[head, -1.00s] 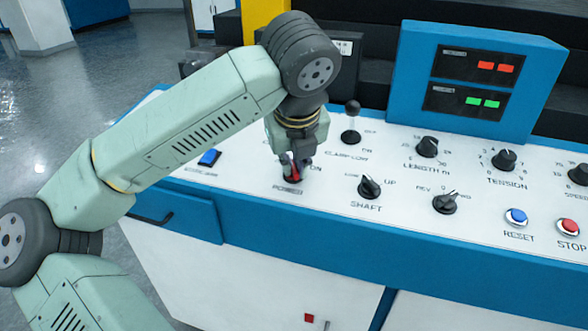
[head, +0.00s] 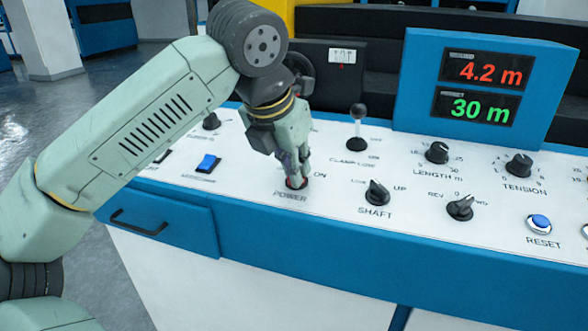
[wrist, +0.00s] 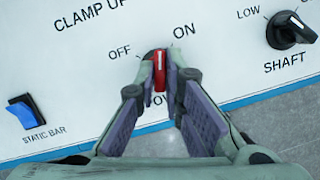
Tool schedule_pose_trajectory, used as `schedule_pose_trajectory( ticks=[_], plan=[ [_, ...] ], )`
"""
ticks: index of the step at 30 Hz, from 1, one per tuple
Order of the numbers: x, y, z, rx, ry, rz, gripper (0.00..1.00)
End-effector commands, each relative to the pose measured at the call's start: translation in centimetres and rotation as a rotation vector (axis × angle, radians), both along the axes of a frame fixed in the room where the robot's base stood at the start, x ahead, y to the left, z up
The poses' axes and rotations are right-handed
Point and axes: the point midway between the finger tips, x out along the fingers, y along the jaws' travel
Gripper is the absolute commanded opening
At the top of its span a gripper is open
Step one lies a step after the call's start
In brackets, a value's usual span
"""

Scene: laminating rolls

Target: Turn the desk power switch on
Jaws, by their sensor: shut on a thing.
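The power switch is a red rotary knob on the white sloping panel, above the POWER label (head: 290,196). My gripper (wrist: 160,100) is shut on this knob, one finger on each side. In the head view my gripper (head: 297,172) points down onto the switch and hides most of it. The blue display box (head: 412,80) reads 4.2 m in red and 30 m in green.
The shaft knob (head: 376,192) is close to the right, and the clamp lever (head: 357,122) stands behind. A blue static bar rocker (head: 207,163) is to the left. A drawer handle (head: 140,222) is on the front.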

Motion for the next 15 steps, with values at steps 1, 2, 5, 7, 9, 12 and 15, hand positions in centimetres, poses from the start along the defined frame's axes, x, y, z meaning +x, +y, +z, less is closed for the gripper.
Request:
schedule_pose_trajectory(
  ticks=[1,2,5,7,9,12,15],
  plan=[
    [-0.04,0.00,-0.47,0.009,0.009,-0.045,0.00],
    [-0.03,0.01,-0.46,0.014,0.007,-0.071,0.00],
    [-0.02,0.02,-0.44,0.028,0.003,-0.159,0.00],
    [0.00,0.02,-0.44,0.038,0.000,-0.215,0.00],
    [0.03,0.04,-0.43,0.047,-0.003,-0.267,0.00],
    [0.04,0.05,-0.43,0.058,-0.007,-0.332,0.00],
    [0.02,0.04,-0.44,0.067,-0.010,-0.385,0.00]
  ],
)
